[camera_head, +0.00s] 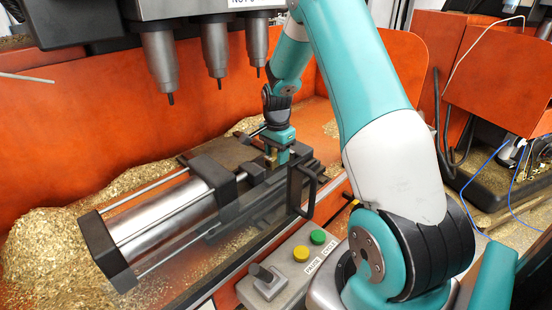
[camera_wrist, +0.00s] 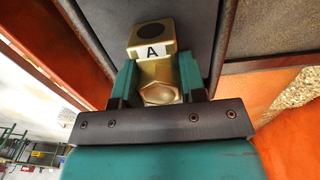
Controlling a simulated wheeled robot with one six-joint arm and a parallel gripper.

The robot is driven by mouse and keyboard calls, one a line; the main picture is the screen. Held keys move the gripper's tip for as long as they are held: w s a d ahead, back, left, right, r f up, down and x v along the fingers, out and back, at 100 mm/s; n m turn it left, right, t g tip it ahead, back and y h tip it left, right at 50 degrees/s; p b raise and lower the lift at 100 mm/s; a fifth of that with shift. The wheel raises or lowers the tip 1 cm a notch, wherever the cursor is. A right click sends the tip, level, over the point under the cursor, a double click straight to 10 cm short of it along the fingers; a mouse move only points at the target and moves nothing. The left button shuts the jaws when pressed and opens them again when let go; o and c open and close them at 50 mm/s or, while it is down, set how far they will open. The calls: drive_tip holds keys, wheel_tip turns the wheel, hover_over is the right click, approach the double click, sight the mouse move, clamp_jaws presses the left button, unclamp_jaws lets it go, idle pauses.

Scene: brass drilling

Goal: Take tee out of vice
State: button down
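The brass tee (camera_wrist: 157,62) carries a white label with a black letter A. In the wrist view it sits between the two teal fingers of my gripper (camera_wrist: 158,82). Both fingers lie against its sides with no clear gap. In the head view my gripper (camera_head: 275,150) points down at the jaw end of the vice (camera_head: 170,213), and only a small bit of brass shows there. Whether the jaws still press on the tee cannot be told.
Drill spindles (camera_head: 215,50) hang above and left of my gripper. A black handle bracket (camera_head: 303,188) stands just right of it. A control box with yellow (camera_head: 301,254) and green (camera_head: 317,237) buttons is in front. Brass chips (camera_head: 45,255) and orange walls surround the vice.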

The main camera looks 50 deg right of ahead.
drive_tip(key=shift+r+p, duration=2.75)
drive_tip(key=shift+r, duration=0.85)
drive_tip(key=shift+f, duration=0.1)
